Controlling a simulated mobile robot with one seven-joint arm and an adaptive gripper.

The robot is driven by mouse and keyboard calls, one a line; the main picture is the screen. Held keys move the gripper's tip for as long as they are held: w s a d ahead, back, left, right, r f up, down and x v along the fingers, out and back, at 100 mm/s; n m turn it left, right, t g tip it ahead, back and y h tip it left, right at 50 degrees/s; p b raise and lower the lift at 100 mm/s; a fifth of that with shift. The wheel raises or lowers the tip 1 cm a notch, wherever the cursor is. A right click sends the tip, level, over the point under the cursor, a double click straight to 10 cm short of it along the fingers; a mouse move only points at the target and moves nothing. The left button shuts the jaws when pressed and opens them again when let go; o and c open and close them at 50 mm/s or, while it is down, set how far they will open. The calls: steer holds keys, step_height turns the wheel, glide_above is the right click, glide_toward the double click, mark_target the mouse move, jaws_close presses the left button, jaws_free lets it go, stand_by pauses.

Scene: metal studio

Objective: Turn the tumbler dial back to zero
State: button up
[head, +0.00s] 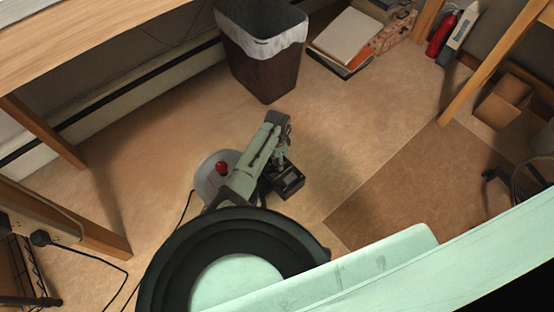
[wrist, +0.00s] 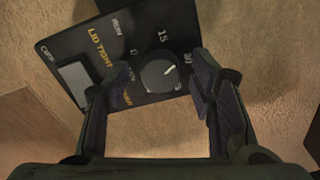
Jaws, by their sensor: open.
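The tumbler's black control panel (wrist: 130,30) shows in the wrist view, tilted, with white and yellow lettering, "LID TIGHT" among it. Its round dark dial (wrist: 163,74) carries a white pointer mark aimed up and right, towards the number at its upper right. The 0 mark is at the dial's upper left. My gripper (wrist: 158,86) is open, one finger on each side of the dial; I cannot tell whether either touches it. In the head view a dark box (head: 288,184), seemingly the tumbler, is on the floor under my arm's end, partly hidden by it.
A lined waste bin (head: 265,65) stands behind on the floor. Books (head: 347,38) and a red extinguisher (head: 441,33) are at the back right. A wooden table (head: 90,45) is at the left. Floor around the dark box is mostly clear; a cord (head: 120,265) lies at the left.

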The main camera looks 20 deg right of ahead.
steer(key=shift+f, duration=0.1)
steer(key=shift+c, duration=0.4)
steer(key=c, duration=1.1)
